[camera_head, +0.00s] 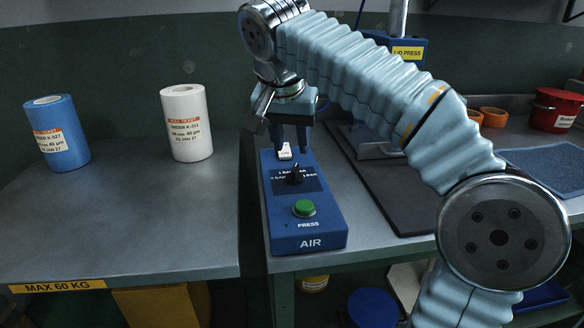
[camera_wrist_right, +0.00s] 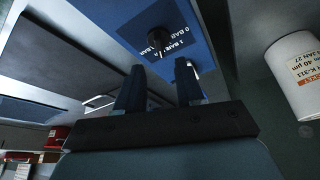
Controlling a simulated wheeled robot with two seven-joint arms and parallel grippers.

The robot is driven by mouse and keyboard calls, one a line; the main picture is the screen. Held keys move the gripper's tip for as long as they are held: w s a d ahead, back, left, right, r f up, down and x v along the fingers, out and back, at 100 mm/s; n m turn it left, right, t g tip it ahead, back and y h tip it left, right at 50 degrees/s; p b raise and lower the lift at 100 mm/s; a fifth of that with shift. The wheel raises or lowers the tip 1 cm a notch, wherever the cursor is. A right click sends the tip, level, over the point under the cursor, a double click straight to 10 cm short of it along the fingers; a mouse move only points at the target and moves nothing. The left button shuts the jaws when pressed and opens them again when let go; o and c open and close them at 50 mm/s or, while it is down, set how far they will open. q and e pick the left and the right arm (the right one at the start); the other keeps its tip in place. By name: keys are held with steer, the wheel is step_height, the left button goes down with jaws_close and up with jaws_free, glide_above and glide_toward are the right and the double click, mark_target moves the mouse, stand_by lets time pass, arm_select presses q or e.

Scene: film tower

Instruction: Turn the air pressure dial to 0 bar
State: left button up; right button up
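The blue air box (camera_head: 308,227) stands on the bench, with AIR on its front. Its black pressure dial (camera_head: 294,177) sits on a dark label plate, with bar markings around it. The dial also shows in the right wrist view (camera_wrist_right: 155,42), beyond the fingertips; which marking it points at is too small to tell. My right gripper (camera_head: 289,148) is above the far end of the box, pointing down, fingers apart and empty. A small white piece on the box shows between the fingers in the head view. The right fingers (camera_wrist_right: 159,80) are clear of the dial. My left gripper is not in view.
A green PRESS button (camera_head: 304,208) is in front of the dial. Blue (camera_head: 58,132) and white (camera_head: 186,122) film rolls stand on the left table. A dark plate (camera_head: 395,190) lies right of the box. My right arm spans the upper right.

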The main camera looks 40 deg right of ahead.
mark_target(295, 168)
steer(key=b+x, duration=0.1)
steer(key=x, duration=0.6)
steer(key=shift+c, duration=0.3)
jaws_close()
